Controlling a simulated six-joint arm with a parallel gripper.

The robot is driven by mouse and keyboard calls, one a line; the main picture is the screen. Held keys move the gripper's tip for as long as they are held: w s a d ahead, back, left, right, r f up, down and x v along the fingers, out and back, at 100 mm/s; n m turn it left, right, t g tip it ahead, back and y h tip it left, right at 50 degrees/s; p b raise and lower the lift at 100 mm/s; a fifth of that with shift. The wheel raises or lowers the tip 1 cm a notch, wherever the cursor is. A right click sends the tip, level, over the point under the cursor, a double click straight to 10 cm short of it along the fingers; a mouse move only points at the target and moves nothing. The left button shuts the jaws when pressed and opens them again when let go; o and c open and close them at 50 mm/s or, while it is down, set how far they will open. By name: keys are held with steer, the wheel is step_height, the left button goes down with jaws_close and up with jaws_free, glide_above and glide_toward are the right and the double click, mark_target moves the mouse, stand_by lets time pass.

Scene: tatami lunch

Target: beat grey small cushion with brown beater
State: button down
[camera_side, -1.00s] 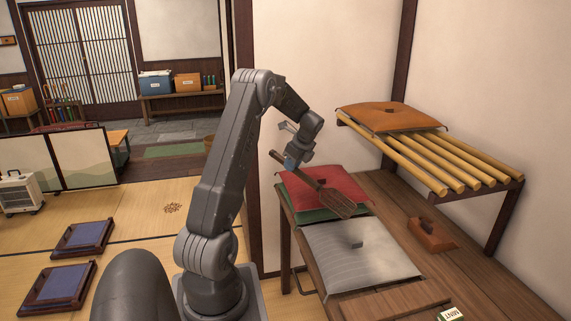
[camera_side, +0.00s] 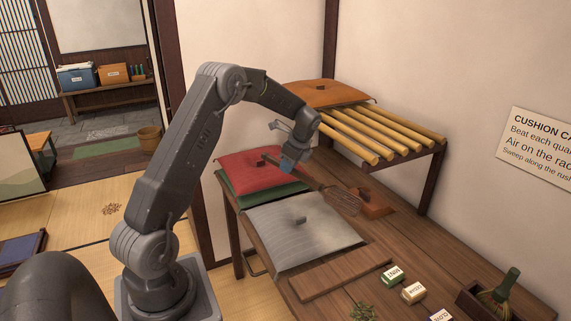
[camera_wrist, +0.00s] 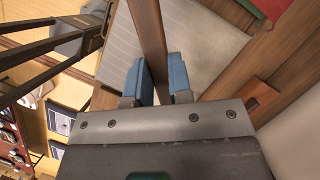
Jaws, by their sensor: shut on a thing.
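The grey small cushion (camera_side: 285,243), striped with a dark tuft in its middle, lies flat on the wooden bench. My gripper (camera_side: 290,166) is shut on the handle of the brown beater (camera_side: 343,201) and holds it in the air beyond the cushion's far side. The beater's slatted paddle points right, near the cushion's far right corner; I cannot tell its exact height. In the wrist view the blue fingers (camera_wrist: 158,80) close around the brown handle (camera_wrist: 148,30), with the grey cushion (camera_wrist: 205,45) behind. The paddle is out of that view.
A red cushion (camera_side: 250,166) on a green one (camera_side: 232,186) lies behind the grey cushion. A bamboo rack (camera_side: 385,132) with an orange cushion (camera_side: 325,93) stands behind right. A brown block (camera_side: 372,204), a board (camera_side: 338,274), small labelled boxes (camera_side: 391,275) and a brush box (camera_side: 490,305) are on the bench.

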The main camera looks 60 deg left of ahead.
mark_target(262, 158)
step_height(262, 158, down, 9)
step_height(262, 158, up, 10)
steer(key=shift+f, duration=0.25)
step_height(262, 158, down, 10)
step_height(262, 158, up, 10)
steer(key=shift+r, duration=0.1)
steer(key=s+a+n, duration=0.2)
steer(key=s+a+n+g+h, duration=0.1)
steer(key=s+a+n, duration=0.1)
steer(key=a+n, duration=0.1)
steer(key=s+a+n+g+h, duration=0.1)
steer(key=s+a+n, duration=0.1)
steer(key=shift+a+f+n, duration=0.3)
step_height(262, 158, down, 8)
step_height(262, 158, up, 8)
steer(key=shift+w+r, duration=0.1)
steer(key=shift+r, duration=0.15)
